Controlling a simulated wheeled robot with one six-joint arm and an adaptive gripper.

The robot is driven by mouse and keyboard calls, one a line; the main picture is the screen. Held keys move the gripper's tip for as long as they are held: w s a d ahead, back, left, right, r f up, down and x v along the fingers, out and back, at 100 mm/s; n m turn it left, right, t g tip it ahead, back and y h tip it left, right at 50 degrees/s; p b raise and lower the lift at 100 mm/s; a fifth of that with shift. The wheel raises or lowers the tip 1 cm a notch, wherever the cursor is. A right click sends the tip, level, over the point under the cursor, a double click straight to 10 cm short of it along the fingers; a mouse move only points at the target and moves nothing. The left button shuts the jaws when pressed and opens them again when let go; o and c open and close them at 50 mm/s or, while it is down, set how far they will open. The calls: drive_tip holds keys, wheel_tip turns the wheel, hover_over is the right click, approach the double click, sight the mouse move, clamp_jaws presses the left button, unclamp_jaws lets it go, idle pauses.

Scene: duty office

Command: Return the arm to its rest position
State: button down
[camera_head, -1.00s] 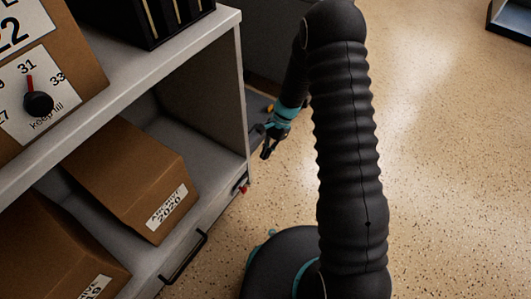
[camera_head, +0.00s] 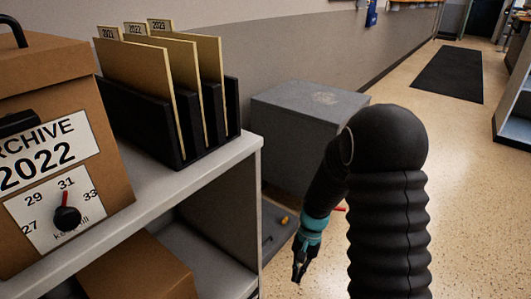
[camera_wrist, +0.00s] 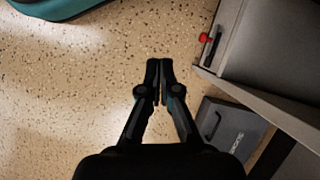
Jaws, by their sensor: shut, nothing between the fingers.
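My gripper (camera_head: 299,278) hangs pointing down beside the right end of the grey shelf unit (camera_head: 225,205) in the head view. In the wrist view, my gripper (camera_wrist: 160,68) has its two fingers together with nothing between them. Below it is speckled floor, and the shelf unit's edge (camera_wrist: 255,95) lies to its right, apart from the fingers. My arm is bent, with the black ribbed sleeve standing at the right in the head view.
The shelf top holds an ARCHIVE 2022 box (camera_head: 110,110) with a dial and a black file rack (camera_head: 150,125) with several folders. A grey box (camera_head: 305,120) stands behind the arm. A dark mat (camera_head: 447,75) lies farther off.

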drive_tip(key=s+d+r+n+t+p, duration=0.1)
drive_tip(key=s+r, duration=0.4)
drive_tip(key=r, duration=0.6)
drive_tip(key=s+d+r+n+t+h+p, duration=0.1)
drive_tip(key=s+d+r+t, duration=0.2)
drive_tip(key=r, duration=0.7)
drive_tip(key=s+d+r+n+t+h+p, duration=0.1)
drive_tip(key=s+r+t, duration=0.4)
drive_tip(key=r, duration=0.6)
drive_tip(key=s+d+p, duration=0.1)
drive_tip(key=s, duration=0.1)
drive_tip(key=shift+s+d+r+n+t, duration=0.25)
drive_tip(key=shift+s+r+n+t, duration=0.05)
drive_tip(key=shift+r+n+t, duration=0.1)
